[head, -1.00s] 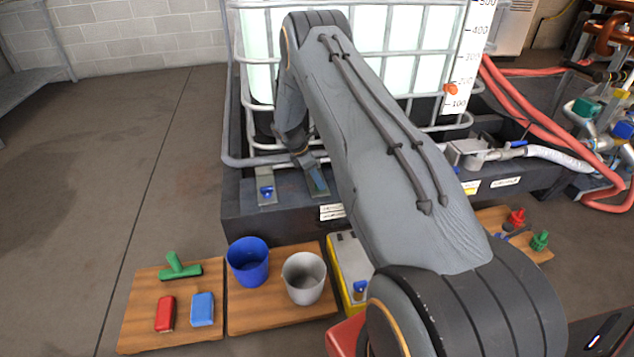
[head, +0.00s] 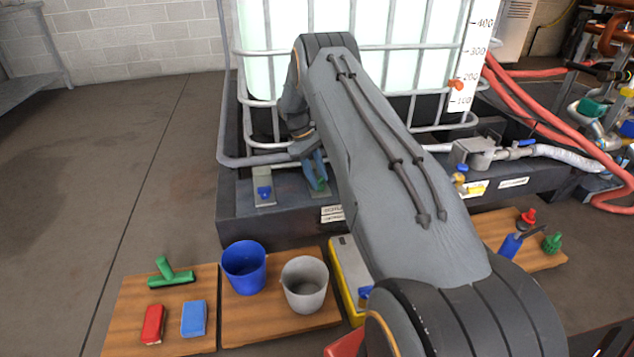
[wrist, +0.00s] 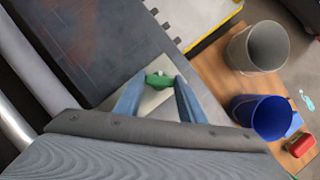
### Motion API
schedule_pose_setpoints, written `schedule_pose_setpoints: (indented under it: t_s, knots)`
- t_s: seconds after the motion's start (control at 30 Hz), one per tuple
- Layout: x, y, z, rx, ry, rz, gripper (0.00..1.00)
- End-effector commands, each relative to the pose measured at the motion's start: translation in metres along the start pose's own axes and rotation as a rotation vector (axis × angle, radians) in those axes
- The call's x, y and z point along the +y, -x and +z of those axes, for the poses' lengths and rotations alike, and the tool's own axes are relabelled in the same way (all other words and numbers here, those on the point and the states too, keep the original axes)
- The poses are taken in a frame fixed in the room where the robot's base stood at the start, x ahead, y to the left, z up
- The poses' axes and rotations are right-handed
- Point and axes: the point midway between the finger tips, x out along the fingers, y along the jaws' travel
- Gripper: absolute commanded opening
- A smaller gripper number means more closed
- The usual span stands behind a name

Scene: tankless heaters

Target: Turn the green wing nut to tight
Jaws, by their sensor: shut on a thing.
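The green wing nut (wrist: 159,80) sits on a pale plate (wrist: 150,101) in the wrist view, between the tips of my gripper (wrist: 158,82). The blue fingers stand on both sides of it and are shut on it. In the head view my gripper (head: 318,180) is low at the front edge of the dark tray, and a bit of the green wing nut (head: 321,184) shows at the fingertips. The nut's underside and thread are hidden.
A blue wing nut (head: 264,192) stands on its own plate to the left. A caged tank (head: 300,90) rises behind the dark tray (head: 275,230). A blue bucket (head: 244,268) and a grey bucket (head: 305,285) stand on a wooden board in front.

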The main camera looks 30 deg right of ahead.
Motion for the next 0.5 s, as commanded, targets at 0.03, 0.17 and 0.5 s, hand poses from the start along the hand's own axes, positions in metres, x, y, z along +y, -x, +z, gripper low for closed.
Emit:
schedule_pose_setpoints:
  t_s: [0.03,0.17,0.5]
  knots:
    - [0.0005,-0.0022,-0.0025,0.003,-0.042,-0.019,0.14]
    - [0.0013,-0.0021,-0.0021,0.001,-0.156,-0.066,0.14]
    - [0.0035,-0.0016,-0.0007,0.001,-0.441,-0.184,0.14]
